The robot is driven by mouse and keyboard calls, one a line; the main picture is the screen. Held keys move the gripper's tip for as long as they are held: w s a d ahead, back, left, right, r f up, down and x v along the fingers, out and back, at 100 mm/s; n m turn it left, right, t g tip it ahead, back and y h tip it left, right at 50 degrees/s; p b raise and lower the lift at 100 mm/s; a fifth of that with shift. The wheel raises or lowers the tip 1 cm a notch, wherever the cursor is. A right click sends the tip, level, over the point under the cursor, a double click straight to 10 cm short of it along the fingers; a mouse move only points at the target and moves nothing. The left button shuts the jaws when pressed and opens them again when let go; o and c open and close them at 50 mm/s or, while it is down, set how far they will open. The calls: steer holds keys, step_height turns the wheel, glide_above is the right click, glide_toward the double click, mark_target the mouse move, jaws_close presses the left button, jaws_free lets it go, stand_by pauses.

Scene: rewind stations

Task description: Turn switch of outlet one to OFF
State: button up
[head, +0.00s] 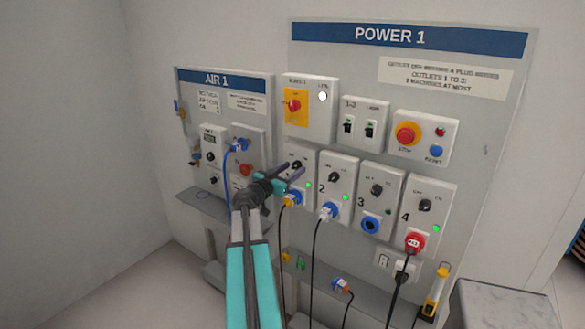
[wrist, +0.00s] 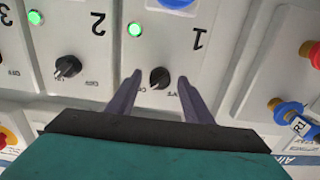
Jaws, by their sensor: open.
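The outlet one panel (head: 301,154) is a light plate with a small black rotary switch at its top, a lit green lamp (head: 308,185) and a blue plug (head: 292,198) below. In the upside-down wrist view, the switch (wrist: 160,78) lies between the two purple fingers of my gripper (wrist: 160,80), with a gap on both sides. Its pointer seems turned toward the ON label, and the green lamp (wrist: 135,29) is lit. My gripper (head: 291,177) is open in front of the panel in the head view and partly covers it.
Outlet two (head: 333,178), outlet three (head: 376,189) and outlet four (head: 424,205) stand to the right with similar switches. The AIR 1 board (head: 222,79) is to the left. A red emergency button (head: 405,134) and a yellow-backed red switch (head: 294,106) are above. Cables hang below.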

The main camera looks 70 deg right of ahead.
steer(key=shift+d, duration=0.3)
steer(key=c, duration=1.1)
steer(key=shift+o, duration=0.2)
